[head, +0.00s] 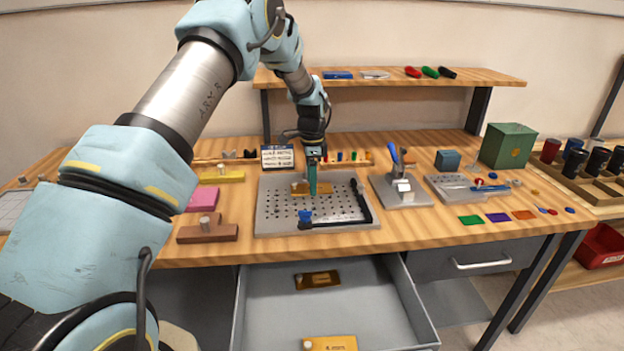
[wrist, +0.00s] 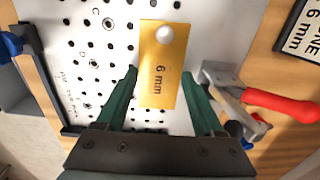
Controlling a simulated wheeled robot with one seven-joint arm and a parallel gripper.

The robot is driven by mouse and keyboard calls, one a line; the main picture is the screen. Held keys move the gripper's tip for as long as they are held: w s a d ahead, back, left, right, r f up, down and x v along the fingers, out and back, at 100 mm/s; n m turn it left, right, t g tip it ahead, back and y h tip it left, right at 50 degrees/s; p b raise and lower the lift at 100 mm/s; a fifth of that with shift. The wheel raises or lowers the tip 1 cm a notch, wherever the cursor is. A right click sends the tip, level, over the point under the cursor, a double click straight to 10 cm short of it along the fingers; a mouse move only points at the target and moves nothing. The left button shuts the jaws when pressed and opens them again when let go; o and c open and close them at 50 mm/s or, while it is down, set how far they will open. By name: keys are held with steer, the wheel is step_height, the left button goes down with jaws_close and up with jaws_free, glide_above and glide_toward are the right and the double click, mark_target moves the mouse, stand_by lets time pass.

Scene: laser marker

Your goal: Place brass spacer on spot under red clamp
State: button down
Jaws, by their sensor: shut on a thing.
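My gripper (head: 312,186), with green fingers in the wrist view (wrist: 160,73), is shut on the spacer. I cannot tell whether the spacer touches the plate. The red clamp, with a metal body and red handle (wrist: 280,105), is beside my right finger. The spot under it is hidden.
A black bar with a blue knob (head: 305,216) lies along the plate's front and right edges. A sign (head: 277,157) stands behind the plate. A grey stand (head: 400,192) is to the right.

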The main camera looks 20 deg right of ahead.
steer(key=shift+f, duration=0.15)
steer(key=shift+c, duration=1.4)
jaws_free()
step_height(320, 180, up, 12)
steer(key=b, duration=0.4)
steer(key=s+a+n, duration=0.2)
steer(key=a+n, duration=0.7)
steer(key=a, duration=1.1)
steer(key=s+a+f+n+t, duration=0.1)
steer(key=s+a+f+n, duration=0.2)
steer(key=s+a+n, duration=0.8)
steer(key=s+a, duration=0.6)
steer(key=a, duration=0.1)
steer(key=shift+a+n+t, duration=0.3)
steer(key=shift+a, duration=0.05)
